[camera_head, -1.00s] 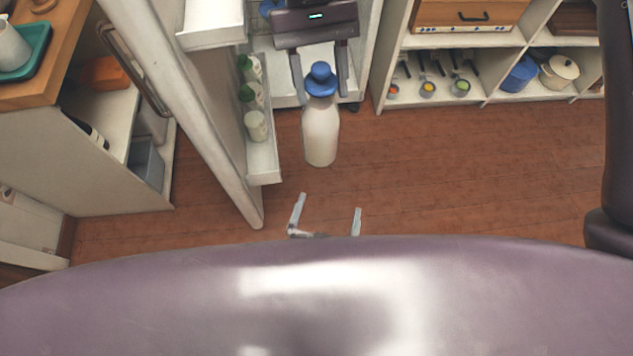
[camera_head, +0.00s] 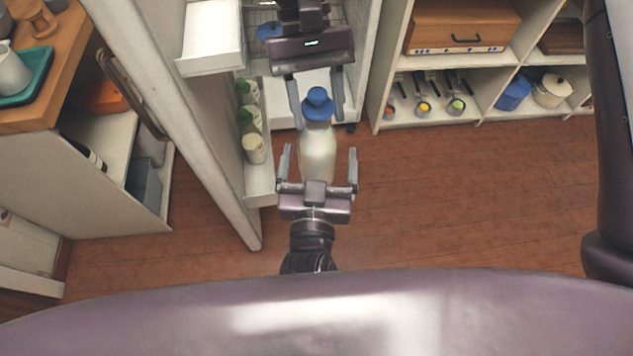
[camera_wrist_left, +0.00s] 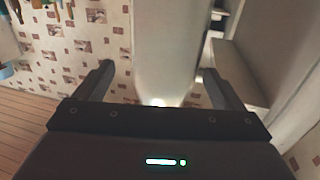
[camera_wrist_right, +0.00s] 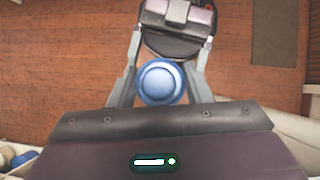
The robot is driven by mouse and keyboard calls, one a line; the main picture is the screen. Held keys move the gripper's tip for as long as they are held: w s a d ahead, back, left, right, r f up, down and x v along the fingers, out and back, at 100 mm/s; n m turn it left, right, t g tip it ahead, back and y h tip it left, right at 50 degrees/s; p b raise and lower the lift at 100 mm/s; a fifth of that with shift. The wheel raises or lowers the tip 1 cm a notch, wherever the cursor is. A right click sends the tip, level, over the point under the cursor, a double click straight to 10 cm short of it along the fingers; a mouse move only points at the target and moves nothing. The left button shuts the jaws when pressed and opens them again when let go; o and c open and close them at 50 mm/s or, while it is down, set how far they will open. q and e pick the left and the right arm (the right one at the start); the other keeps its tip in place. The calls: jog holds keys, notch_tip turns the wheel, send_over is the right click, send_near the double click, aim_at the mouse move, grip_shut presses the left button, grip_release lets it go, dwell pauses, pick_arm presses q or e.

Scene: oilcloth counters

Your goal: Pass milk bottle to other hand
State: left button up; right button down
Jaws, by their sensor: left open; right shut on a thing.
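The milk bottle (camera_head: 318,148) is white with a blue cap (camera_head: 319,103). It hangs in the air in front of the open fridge. My right gripper (camera_head: 318,98) is shut on it near the blue cap, which also shows between the fingers in the right wrist view (camera_wrist_right: 161,82). My left gripper (camera_head: 318,168) is open, below the right one in the head view. Its fingers stand on either side of the bottle's lower part. In the left wrist view the pale bottle body (camera_wrist_left: 168,50) shows between the open fingers.
The open fridge door (camera_head: 170,110) stands to the left, with several bottles (camera_head: 249,120) in its door shelf close to my grippers. A white shelf unit (camera_head: 440,62) with utensils and pots stands at right. The wooden floor (camera_head: 450,190) at right is clear.

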pick_arm(q)
jog(key=shift+w+d, duration=0.15)
jog(key=shift+w, duration=0.55)
jog(key=shift+w+d, duration=0.1)
jog(key=shift+w, duration=0.6)
jog(key=shift+s+d, duration=0.1)
jog(key=c, duration=1.7)
jog(key=shift+r, duration=0.2)
pick_arm(e)
jog(key=c, duration=1)
grip_release()
jog(key=shift+a, duration=0.1)
jog(key=o, duration=0.3)
jog(key=shift+o, duration=0.2)
